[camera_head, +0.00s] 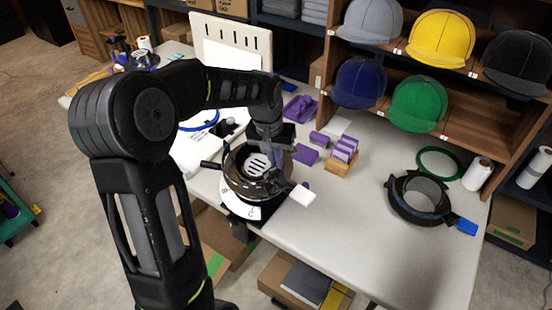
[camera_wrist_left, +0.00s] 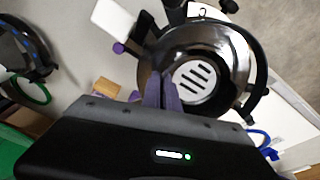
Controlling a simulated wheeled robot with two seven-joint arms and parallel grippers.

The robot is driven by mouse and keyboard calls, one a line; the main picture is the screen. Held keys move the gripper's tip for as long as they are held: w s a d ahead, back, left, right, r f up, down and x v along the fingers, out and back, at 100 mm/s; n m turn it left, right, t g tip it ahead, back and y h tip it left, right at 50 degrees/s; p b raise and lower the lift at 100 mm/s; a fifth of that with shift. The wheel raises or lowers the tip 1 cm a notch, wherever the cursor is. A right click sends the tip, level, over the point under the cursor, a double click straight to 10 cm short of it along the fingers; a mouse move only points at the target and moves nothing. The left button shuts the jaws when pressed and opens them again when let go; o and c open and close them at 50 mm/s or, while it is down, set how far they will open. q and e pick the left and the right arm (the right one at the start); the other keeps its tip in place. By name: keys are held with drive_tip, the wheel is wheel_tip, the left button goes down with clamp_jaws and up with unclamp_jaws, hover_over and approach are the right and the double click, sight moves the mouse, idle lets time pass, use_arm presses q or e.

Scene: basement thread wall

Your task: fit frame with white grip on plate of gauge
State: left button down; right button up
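The frame with white grip (camera_head: 302,195) is a dark ring with black lugs and a white handle pointing to the lower right. It also shows in the left wrist view, with its white grip (camera_wrist_left: 114,24) at upper left. It surrounds the gauge's pale slotted plate (camera_head: 257,164); that plate shows inside the ring in the wrist view (camera_wrist_left: 202,85). I cannot tell whether the frame is fully seated. The gauge's white scale base (camera_head: 240,207) shows below. My left gripper (camera_head: 272,150) has its purple fingers (camera_wrist_left: 162,88) nearly together on the ring's wall. My right gripper is out of view.
Another dark ring frame with a blue grip (camera_head: 466,226) lies at right beside a green ring (camera_head: 428,155) and a white roll (camera_head: 477,174). Purple blocks in a wooden holder (camera_head: 341,166) stand right of the gauge. The front right of the table (camera_head: 360,250) is clear.

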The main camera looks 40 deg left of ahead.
use_arm(q)
drive_tip(key=shift+w+f, duration=0.1)
drive_tip(key=shift+f, duration=0.25)
drive_tip(key=c, duration=1.6)
unclamp_jaws()
drive_tip(key=shift+o, duration=0.2)
wheel_tip(320, 180, up, 8)
drive_tip(key=s, duration=0.1)
drive_tip(key=shift+s+f, duration=0.15)
drive_tip(key=shift+s, duration=0.1)
drive_tip(key=shift+a, duration=0.1)
